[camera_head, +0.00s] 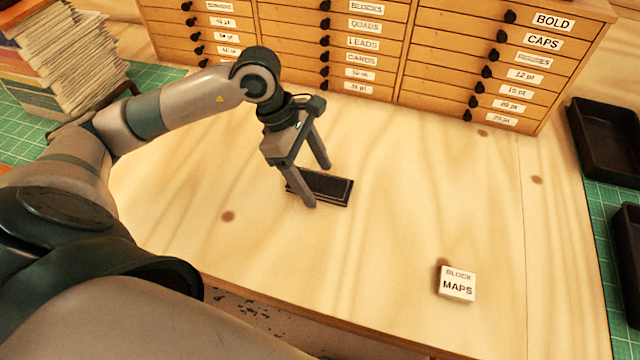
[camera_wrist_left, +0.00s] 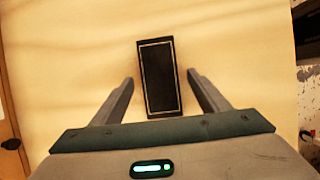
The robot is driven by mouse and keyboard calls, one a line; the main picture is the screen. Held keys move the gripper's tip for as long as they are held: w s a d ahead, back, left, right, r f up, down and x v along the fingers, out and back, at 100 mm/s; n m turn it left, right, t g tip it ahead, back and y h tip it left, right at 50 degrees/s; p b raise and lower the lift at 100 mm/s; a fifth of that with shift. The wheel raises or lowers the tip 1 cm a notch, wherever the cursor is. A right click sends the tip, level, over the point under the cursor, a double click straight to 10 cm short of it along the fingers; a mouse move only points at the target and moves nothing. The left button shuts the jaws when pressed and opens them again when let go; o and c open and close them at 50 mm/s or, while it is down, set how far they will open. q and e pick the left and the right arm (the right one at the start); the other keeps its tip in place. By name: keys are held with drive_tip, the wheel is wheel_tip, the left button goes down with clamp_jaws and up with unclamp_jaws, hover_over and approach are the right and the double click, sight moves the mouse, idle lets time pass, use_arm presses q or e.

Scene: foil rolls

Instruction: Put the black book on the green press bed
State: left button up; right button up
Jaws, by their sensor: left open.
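The black book (camera_head: 331,188) lies flat on the wooden table in the middle of the head view, with a thin pale border line on its cover. It also shows in the left wrist view (camera_wrist_left: 160,80), lying lengthwise between the fingers. My left gripper (camera_head: 316,185) is open, with its fingers pointing down on either side of the book; in the left wrist view (camera_wrist_left: 160,78) a gap shows on both sides of the book. One finger hides part of the book in the head view. My right gripper is not in view. I cannot see a green press bed.
A wooden drawer cabinet (camera_head: 345,45) with labelled drawers stands along the back. A white block marked MAPS (camera_head: 457,283) sits at the front right. Black trays (camera_head: 607,135) lie on a green mat at the right. Stacked papers (camera_head: 70,60) stand at the left. The table's middle right is clear.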

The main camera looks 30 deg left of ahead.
sight(319, 185)
use_arm(q)
drive_tip(key=c, duration=1.3)
drive_tip(key=shift+r, duration=0.15)
drive_tip(key=shift+r+p, duration=0.3)
drive_tip(key=shift+r, duration=0.35)
drive_tip(key=r, duration=0.1)
drive_tip(key=d+r+p, duration=0.1)
drive_tip(key=r, duration=0.1)
drive_tip(key=shift+r+p, duration=0.3)
drive_tip(key=d+r+p, duration=0.1)
drive_tip(key=d+r, duration=0.1)
drive_tip(key=d, duration=0.1)
drive_tip(key=d+r+p, duration=0.1)
drive_tip(key=d+r, duration=0.1)
drive_tip(key=d, duration=0.2)
drive_tip(key=d+r+p, duration=0.1)
drive_tip(key=d+r, duration=0.1)
drive_tip(key=d, duration=0.1)
drive_tip(key=shift+s+d, duration=0.1)
drive_tip(key=shift+d, duration=0.25)
drive_tip(key=shift+a+f, duration=0.1)
drive_tip(key=shift+f, duration=0.1)
